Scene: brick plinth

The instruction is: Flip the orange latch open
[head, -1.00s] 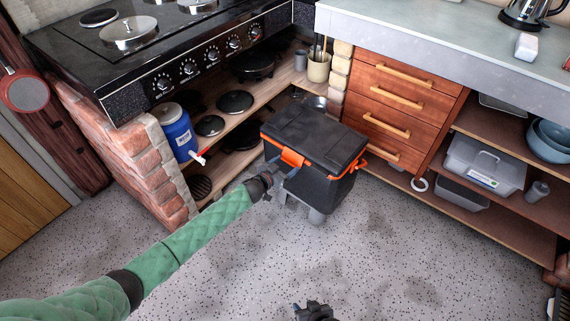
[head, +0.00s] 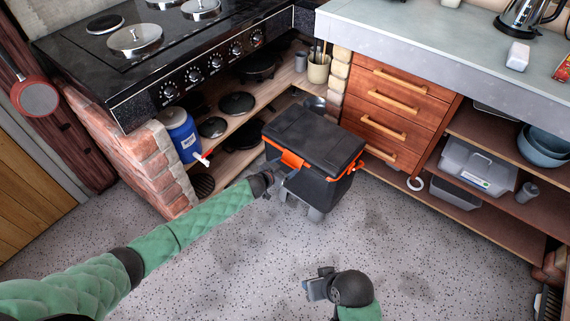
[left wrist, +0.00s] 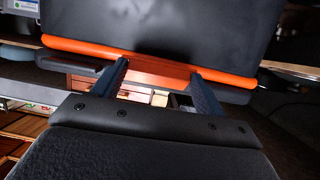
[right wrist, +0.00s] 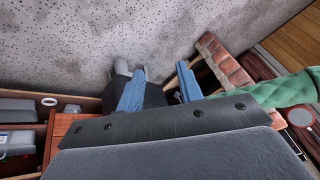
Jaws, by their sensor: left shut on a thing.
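The black cooler box (head: 318,133) has an orange rim and an orange latch (head: 292,160) on its front; its lid looks closed. My left gripper (head: 279,172) is at the latch. In the left wrist view the latch (left wrist: 160,72) lies between the two fingers of the left gripper (left wrist: 157,78), which are shut on it, one at each side. The fingers hide part of the latch in the head view. My right gripper (head: 317,284) is above the floor in front of the box; in the right wrist view its fingers (right wrist: 160,85) are apart with nothing held.
A black stove (head: 150,50) on a brick plinth (head: 150,160) stands left, with a blue jug (head: 178,133) on its shelf. Wooden drawers (head: 395,105) and open shelves (head: 510,190) stand right. The speckled floor (head: 230,265) in front is clear.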

